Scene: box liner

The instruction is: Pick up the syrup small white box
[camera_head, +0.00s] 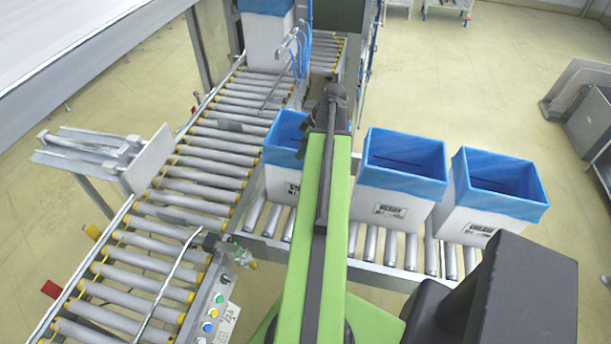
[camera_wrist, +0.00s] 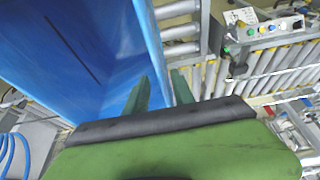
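Three small white boxes with blue liners stand on the rollers in the head view. The left box (camera_head: 283,155) is partly hidden by my arm; its label is partly covered, with only the first letters showing, and could be the syrup one. The middle box (camera_head: 402,185) and right box (camera_head: 495,200) carry other labels that are hard to read. In the wrist view, my gripper (camera_wrist: 160,85) has its two green fingers apart, at the rim of a blue-lined box (camera_wrist: 85,50). The rim runs between the fingertips; contact cannot be told. My gripper is hidden in the head view.
A roller conveyor (camera_head: 205,165) runs along the left, with a button panel (camera_head: 215,312) near its front. Another blue-lined box (camera_head: 268,35) stands at the far end by blue hoses (camera_head: 300,50). The boxes stand close together. Floor is clear behind them.

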